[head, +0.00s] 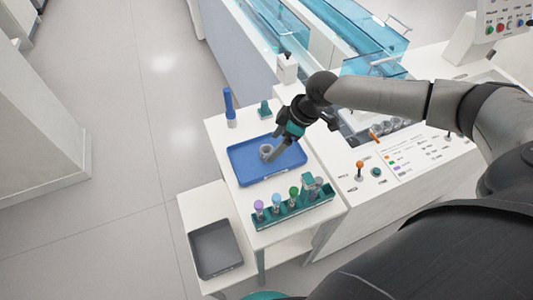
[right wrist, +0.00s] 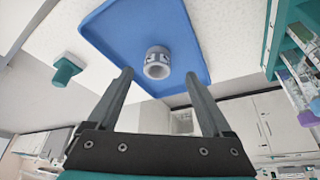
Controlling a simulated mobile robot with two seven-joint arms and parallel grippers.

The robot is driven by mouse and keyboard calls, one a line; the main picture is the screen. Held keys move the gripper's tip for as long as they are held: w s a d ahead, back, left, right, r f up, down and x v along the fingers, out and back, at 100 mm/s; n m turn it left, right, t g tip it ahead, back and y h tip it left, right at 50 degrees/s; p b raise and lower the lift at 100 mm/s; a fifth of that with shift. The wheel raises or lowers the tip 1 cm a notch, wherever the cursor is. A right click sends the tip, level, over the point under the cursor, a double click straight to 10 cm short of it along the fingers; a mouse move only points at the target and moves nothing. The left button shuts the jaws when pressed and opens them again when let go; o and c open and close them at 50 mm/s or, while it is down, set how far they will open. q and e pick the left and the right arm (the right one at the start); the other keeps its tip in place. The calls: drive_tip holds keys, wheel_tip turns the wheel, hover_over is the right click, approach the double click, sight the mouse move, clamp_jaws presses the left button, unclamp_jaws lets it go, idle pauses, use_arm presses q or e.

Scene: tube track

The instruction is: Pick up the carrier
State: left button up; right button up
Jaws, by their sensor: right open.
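The carrier (head: 266,151) is a small grey ring-shaped puck on the blue tray (head: 244,174). In the right wrist view the carrier (right wrist: 158,62) shows its round opening and lies between the lines of the two fingers, just beyond their tips. My right gripper (head: 277,147) is over the tray, close beside the carrier. Its jaws (right wrist: 159,76) are open with nothing between them. I cannot tell exactly how high the fingertips are above the tray. My left gripper is not in view.
A green rack (head: 290,213) with several coloured-cap tubes stands in front of the tray. A blue-handled tool (head: 229,105) and a small green stand (head: 264,109) are behind it. A grey bin (head: 215,247) sits lower left. The control panel (head: 400,160) is to the right.

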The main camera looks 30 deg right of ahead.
sight(267, 149)
drive_tip(key=x, duration=0.2)
drive_tip(key=b+x, duration=0.1)
drive_tip(key=shift+w+a+f, duration=0.25)
drive_tip(key=shift+w, duration=0.2)
drive_tip(key=shift+w+a+f, duration=0.1)
drive_tip(key=shift+a+f, duration=0.1)
drive_tip(key=shift+f, duration=0.35)
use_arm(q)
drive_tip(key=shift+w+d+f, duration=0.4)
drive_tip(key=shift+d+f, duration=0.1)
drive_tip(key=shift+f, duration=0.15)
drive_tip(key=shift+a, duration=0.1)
use_arm(e)
drive_tip(key=shift+c, duration=0.2)
drive_tip(key=shift+c, duration=0.9)
drive_tip(key=c, duration=0.8)
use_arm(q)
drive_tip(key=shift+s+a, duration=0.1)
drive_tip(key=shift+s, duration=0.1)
use_arm(e)
drive_tip(key=shift+c, duration=0.2)
drive_tip(key=shift+r, duration=0.1)
